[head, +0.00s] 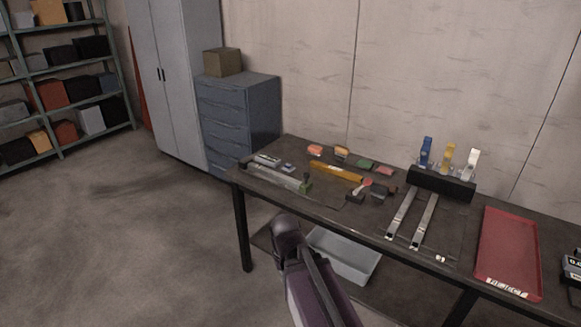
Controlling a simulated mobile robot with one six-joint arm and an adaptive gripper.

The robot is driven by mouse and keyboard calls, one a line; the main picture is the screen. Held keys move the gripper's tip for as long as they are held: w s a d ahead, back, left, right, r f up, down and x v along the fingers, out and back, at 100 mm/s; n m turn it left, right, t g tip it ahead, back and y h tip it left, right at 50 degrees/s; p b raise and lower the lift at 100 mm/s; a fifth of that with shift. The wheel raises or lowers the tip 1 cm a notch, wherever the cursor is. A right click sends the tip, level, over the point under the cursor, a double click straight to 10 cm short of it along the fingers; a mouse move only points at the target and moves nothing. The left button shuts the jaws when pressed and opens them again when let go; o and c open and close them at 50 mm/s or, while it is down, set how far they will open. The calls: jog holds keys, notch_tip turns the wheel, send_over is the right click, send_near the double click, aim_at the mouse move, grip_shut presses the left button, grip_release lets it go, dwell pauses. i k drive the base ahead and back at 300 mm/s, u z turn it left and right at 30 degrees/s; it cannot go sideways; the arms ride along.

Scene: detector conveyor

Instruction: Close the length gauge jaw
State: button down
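Part of my arm, purple and dark, rises from the bottom edge in front of the bench. I cannot make out my gripper or its fingers in this view.
The workbench (345,215) also holds a yellow bar (336,172), a red-handled tool (367,186), two parallel rails (411,217), a dark holder (441,183) with coloured bottles and a red tray (508,250). A grey bin (345,262) sits below. Floor at left is clear.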

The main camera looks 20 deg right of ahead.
aim_at(307, 185)
jog(key=z, duration=0.1)
jog(key=i, duration=1.05)
jog(key=z, duration=0.45)
